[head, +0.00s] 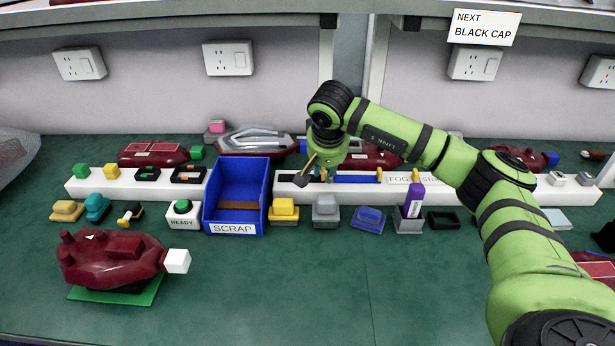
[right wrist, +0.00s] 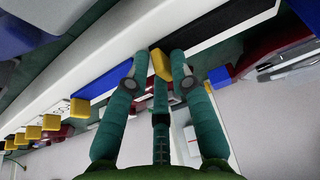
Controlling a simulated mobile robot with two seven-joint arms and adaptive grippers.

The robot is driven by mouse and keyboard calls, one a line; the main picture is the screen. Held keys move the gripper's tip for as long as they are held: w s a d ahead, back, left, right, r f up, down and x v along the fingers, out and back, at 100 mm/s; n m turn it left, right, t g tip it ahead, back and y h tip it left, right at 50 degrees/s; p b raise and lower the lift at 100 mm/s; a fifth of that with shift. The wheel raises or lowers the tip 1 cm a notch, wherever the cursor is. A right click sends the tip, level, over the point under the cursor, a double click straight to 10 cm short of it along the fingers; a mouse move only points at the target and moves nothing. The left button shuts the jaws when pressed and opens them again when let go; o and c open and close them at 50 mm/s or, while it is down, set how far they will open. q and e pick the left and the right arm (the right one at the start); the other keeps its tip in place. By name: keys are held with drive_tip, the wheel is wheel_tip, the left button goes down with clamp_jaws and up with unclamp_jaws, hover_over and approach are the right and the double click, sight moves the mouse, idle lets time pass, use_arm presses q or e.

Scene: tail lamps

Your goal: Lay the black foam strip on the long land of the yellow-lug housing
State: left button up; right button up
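A black strip (head: 297,179) lies along the white rail, left of a blue strip (head: 355,179); the black strip shows in the right wrist view (right wrist: 225,28). My right gripper (head: 322,176) points down at the right end of the black strip. In the right wrist view its teal fingers (right wrist: 160,62) stand around a yellow tab (right wrist: 161,65); whether they press on it is unclear. A dark red housing (head: 108,258) with a white lug (head: 177,261) sits on a green plate at front left. I cannot make out a yellow lug on any housing. My left gripper is not in view.
A blue SCRAP bin (head: 236,200) stands left of my right gripper. Several small blocks line the rail's front. More housings stand behind the rail, one with a green lug (head: 197,152). Another red housing (head: 597,268) is cut off at right. The front middle mat is clear.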

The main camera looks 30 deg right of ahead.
drive_tip(key=c, duration=0.4)
drive_tip(key=shift+r, duration=0.1)
drive_tip(key=shift+c, duration=0.3)
